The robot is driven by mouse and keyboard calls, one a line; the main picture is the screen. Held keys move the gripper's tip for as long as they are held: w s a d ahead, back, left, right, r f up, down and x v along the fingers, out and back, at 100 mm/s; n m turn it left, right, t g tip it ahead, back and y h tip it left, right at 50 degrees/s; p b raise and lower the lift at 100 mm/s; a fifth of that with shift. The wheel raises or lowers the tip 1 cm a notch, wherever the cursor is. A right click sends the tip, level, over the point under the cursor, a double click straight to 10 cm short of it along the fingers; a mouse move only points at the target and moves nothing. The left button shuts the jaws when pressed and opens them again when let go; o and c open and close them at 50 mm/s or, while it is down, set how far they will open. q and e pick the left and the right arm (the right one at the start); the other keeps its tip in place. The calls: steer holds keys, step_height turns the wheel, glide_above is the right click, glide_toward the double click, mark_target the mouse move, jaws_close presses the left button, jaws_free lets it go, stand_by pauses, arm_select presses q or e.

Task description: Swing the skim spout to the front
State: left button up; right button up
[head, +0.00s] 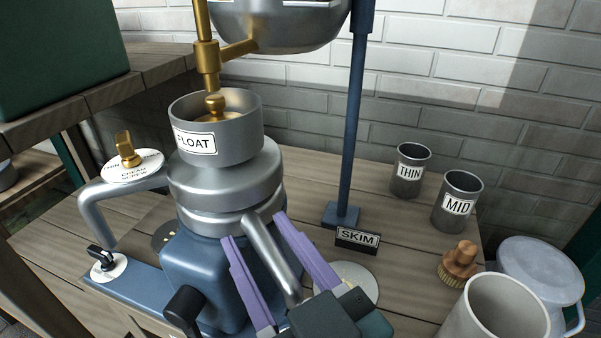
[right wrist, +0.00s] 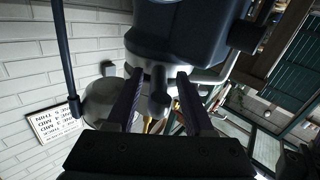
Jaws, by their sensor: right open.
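The skim spout (head: 272,253) is a grey metal tube that slopes down from the lower ring of the separator (head: 225,178) toward the lower right in the head view. My right gripper (head: 254,228) is open, its two purple fingers on either side of the spout. In the right wrist view the spout (right wrist: 160,97) also lies between the fingers (right wrist: 159,76), with gaps showing beside it. The spout's lower end is close to my gripper body and partly hidden by it. The SKIM sign (head: 357,240) stands to the right. My left gripper is not in view.
A second grey spout (head: 112,190) curves out on the left. A blue post (head: 352,130) rises behind. THIN (head: 410,172) and MID (head: 458,203) cups, a brush (head: 459,262) and a pale pot (head: 497,312) stand right. A crank handle (head: 184,308) sits left of my gripper.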

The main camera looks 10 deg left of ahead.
mark_target(294, 294)
steer(key=p+v, duration=0.2)
steer(key=v, duration=0.7)
steer(key=shift+s+d, duration=0.25)
